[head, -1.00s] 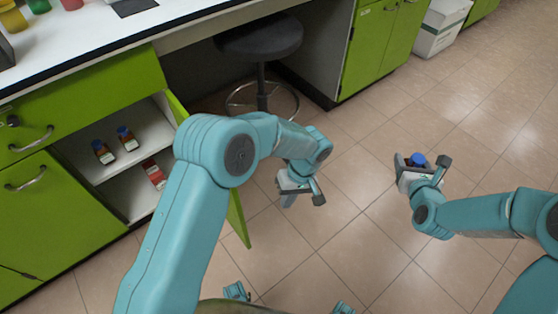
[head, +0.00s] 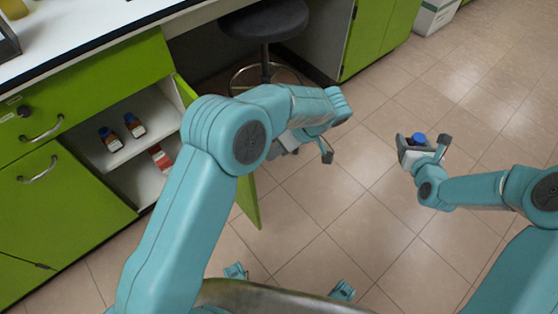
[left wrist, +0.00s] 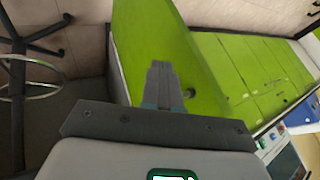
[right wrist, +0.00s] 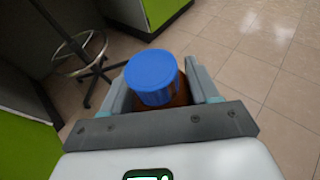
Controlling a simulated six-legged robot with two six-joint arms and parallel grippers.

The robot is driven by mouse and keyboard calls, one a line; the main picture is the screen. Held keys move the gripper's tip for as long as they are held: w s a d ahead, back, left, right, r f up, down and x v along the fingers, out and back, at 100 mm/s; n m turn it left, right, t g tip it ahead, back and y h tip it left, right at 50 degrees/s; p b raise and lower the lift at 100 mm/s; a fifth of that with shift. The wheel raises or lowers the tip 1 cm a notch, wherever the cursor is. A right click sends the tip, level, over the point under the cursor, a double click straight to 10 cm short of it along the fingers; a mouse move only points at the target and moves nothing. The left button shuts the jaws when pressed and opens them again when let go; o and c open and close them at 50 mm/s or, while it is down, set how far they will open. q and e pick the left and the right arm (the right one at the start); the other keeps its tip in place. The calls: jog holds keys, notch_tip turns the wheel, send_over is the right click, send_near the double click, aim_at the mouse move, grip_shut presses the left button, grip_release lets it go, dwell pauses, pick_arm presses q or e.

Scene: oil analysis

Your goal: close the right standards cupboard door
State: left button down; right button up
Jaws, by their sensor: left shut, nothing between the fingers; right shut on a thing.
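The green right cupboard door (head: 250,205) stands open, swung out from the cupboard (head: 150,150). Its middle is hidden behind my left arm. My left gripper (head: 277,152) is shut and empty, on the outer side of the door and partly hidden by my arm. In the left wrist view its closed fingertips (left wrist: 162,68) are in front of a green panel (left wrist: 150,30); I cannot tell whether they touch it. My right gripper (head: 422,143) is shut on a brown bottle with a blue cap (right wrist: 152,78), held out over the floor, well away from the door.
Inside the open cupboard, blue-capped bottles (head: 134,125) stand on the shelf, with a red-and-white item (head: 160,157) lower down. A dark stool (head: 264,20) stands beyond the door under the bench. The tiled floor (head: 340,210) to the right is clear.

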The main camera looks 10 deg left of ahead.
pick_arm(q)
jog(key=s+a, duration=0.2)
jog(key=s, duration=0.1)
jog(key=shift+a+f, duration=0.1)
jog(key=shift+a, duration=0.25)
jog(key=shift+s+b, duration=0.1)
jog(key=shift+b, duration=0.2)
